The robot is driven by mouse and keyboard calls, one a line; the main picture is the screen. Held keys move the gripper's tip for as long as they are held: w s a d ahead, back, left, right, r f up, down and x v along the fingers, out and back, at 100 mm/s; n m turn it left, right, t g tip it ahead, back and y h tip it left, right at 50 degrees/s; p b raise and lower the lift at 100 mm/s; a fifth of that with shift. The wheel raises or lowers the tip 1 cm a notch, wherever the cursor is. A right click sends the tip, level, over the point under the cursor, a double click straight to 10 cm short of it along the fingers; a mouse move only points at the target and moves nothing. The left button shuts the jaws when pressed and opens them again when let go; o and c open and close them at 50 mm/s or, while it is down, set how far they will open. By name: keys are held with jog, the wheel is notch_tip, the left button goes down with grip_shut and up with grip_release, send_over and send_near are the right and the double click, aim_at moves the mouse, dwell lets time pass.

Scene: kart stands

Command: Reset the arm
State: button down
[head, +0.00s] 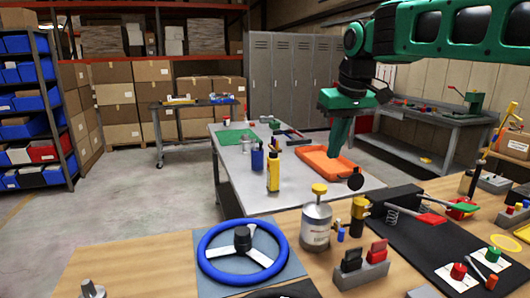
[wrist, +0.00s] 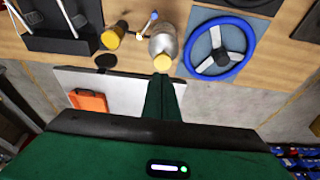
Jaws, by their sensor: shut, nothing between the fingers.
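My green gripper (head: 336,150) hangs from my arm at the upper right of the head view, pointing down. Its fingers are shut together with nothing between them. In the wrist view my gripper (wrist: 163,82) ends just below the yellow cap of a silver canister (wrist: 163,43). The canister (head: 316,224) stands upright on the wooden bench in the head view, apart from the gripper.
A blue steering wheel (head: 242,252) lies on a grey mat on the near bench. Black and red pedals (head: 400,205) stand right of the canister. A yellow bottle (head: 273,172) stands on the grey table (head: 240,185). Open concrete floor (head: 150,200) lies to the left.

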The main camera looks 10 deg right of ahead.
jog(key=s+d+f+m+g, duration=0.1)
jog(key=s+d+f+m, duration=0.1)
jog(key=s+d+f, duration=0.5)
jog(key=s+d+f+m+g, duration=0.1)
jog(key=s+d+f+m, duration=0.2)
jog(key=s+d+f, duration=0.45)
jog(key=s+f+m, duration=0.1)
jog(key=s+f, duration=0.1)
jog(key=s, duration=0.4)
jog(key=s+f+m+g, duration=0.1)
jog(key=s+f, duration=0.2)
jog(key=s, duration=0.2)
jog(key=s+d+f+m, duration=0.1)
jog(key=s+f, duration=0.1)
jog(key=s, duration=0.4)
jog(key=shift+s+f, duration=0.3)
jog(key=shift+s, duration=0.05)
jog(key=shift+w+f+h, duration=0.2)
jog(key=shift+w+h, duration=0.1)
jog(key=shift+w, duration=0.35)
